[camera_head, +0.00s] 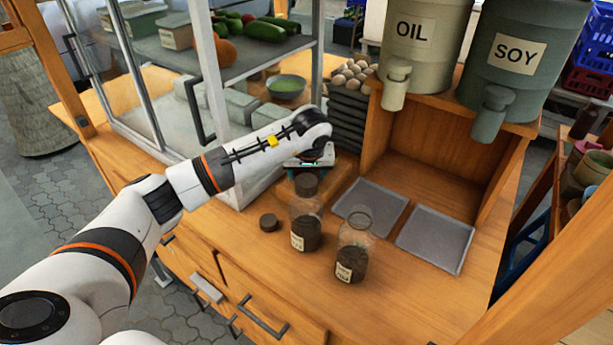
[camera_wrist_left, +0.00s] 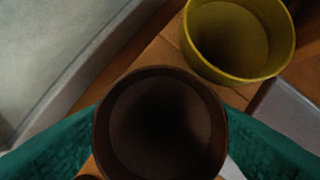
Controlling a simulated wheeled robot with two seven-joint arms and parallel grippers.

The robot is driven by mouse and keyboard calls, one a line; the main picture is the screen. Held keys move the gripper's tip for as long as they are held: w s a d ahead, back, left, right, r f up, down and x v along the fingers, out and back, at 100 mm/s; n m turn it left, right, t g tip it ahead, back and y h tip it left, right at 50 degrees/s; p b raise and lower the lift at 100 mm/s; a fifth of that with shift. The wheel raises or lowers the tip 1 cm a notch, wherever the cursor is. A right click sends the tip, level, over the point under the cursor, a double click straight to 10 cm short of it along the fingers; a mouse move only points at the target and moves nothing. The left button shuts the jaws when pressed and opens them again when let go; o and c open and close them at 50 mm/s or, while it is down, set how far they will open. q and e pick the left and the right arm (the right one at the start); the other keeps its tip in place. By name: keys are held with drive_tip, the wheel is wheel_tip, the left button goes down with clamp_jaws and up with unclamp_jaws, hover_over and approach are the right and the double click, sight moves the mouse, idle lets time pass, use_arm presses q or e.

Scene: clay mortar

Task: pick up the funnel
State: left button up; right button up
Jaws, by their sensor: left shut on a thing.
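A dark brown, round, hollow thing (camera_wrist_left: 160,125) sits between the teal finger pads of my left gripper in the left wrist view. It may be the funnel; I look into its open top and no spout shows. My left gripper (camera_head: 309,160) is shut on it, low over the counter behind the two jars in the head view, where the arm and hand largely hide it. A yellow-olive round vessel (camera_wrist_left: 240,38) stands close beside it in the left wrist view; I cannot make it out in the head view. My right gripper is not in view.
A capped glass jar (camera_head: 305,228) and an open glass jar (camera_head: 352,255) stand in front of the gripper. A loose dark lid (camera_head: 268,222) lies left of them. Two grey trays (camera_head: 437,238) lie to the right, below the OIL (camera_head: 420,35) and SOY (camera_head: 520,65) dispensers. A glass cabinet (camera_head: 210,75) borders the left.

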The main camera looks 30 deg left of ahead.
use_arm(q)
wheel_tip(320, 180, up, 10)
drive_tip(key=shift+b, duration=0.45)
drive_tip(key=shift+r+p, duration=1.9)
drive_tip(key=shift+r, duration=0.65)
